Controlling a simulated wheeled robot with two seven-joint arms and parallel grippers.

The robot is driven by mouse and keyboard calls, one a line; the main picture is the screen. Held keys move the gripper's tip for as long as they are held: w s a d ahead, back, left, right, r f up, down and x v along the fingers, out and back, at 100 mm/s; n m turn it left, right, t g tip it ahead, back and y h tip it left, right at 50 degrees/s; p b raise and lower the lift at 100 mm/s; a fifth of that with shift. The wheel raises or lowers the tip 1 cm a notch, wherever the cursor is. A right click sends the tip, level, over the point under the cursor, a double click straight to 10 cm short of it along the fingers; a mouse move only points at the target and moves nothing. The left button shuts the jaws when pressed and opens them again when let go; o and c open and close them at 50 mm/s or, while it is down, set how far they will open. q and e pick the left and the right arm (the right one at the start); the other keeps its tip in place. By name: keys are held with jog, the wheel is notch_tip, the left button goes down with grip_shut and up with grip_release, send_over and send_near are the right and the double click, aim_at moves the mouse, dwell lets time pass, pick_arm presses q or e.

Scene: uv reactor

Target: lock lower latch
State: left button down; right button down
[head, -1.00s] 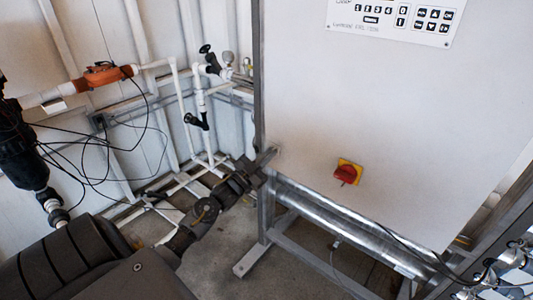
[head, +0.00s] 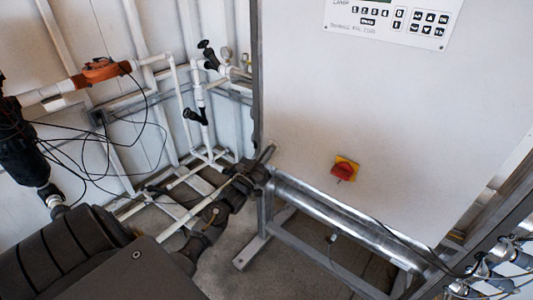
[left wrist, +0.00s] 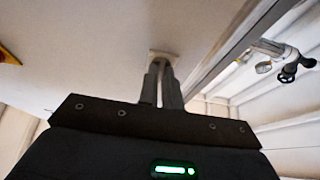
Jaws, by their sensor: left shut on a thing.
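The lower latch (left wrist: 163,56) is a small fitting on the lower left edge of the big white cabinet door (head: 370,110). My left gripper (head: 268,153) reaches the latch at the cabinet's lower left corner. In the left wrist view its two fingers (left wrist: 161,84) are close together and shut on the latch, which they mostly hide. How the latch is turned cannot be told. My right gripper is not in view.
A red and yellow rotary switch (head: 344,169) sits on the cabinet to the right of the gripper. A metal tube (head: 345,222) and frame run below. White pipes with black valves (head: 196,116) stand left of the cabinet.

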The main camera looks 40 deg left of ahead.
pick_arm(q)
jog(key=c, duration=1.6)
grip_release()
jog(key=b+v, duration=0.3)
jog(key=v, duration=0.7)
jog(key=shift+s+f, duration=0.2)
jog(key=shift+s, duration=0.15)
